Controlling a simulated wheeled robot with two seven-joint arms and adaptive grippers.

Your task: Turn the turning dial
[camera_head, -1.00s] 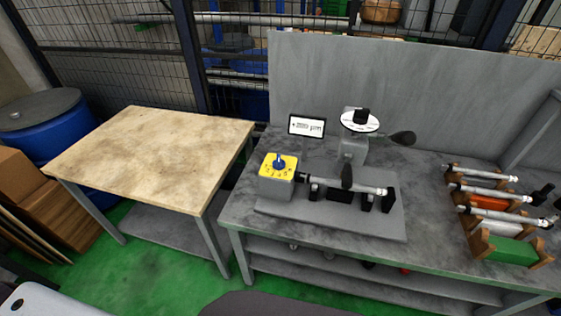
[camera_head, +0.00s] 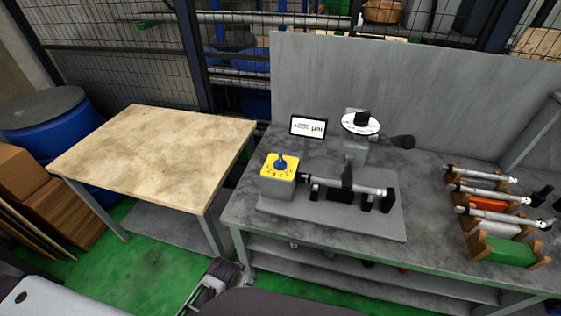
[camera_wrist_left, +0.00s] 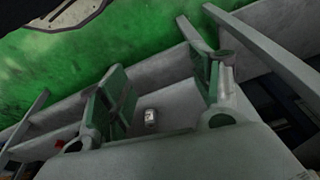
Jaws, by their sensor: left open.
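The turning dial (camera_head: 281,161) is a blue knob on the yellow top plate of a grey box (camera_head: 277,187). The box stands at the left end of a small cylindrical grinder (camera_head: 345,188) on the grey workbench. My left gripper (camera_head: 203,291) is low at the bottom of the head view, in front of the bench and well apart from the dial. In the left wrist view its two green-padded fingers (camera_wrist_left: 162,82) are spread with nothing between them. The dial cannot be made out in the wrist view. My right gripper is not in view.
A small display (camera_head: 308,126) and a round white gauge (camera_head: 360,123) stand behind the grinder. A wooden rack (camera_head: 477,245) with several shafts is at the right. A bare wood-topped table (camera_head: 150,150) is at the left. The grey workbench (camera_head: 240,208) has a front edge facing me.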

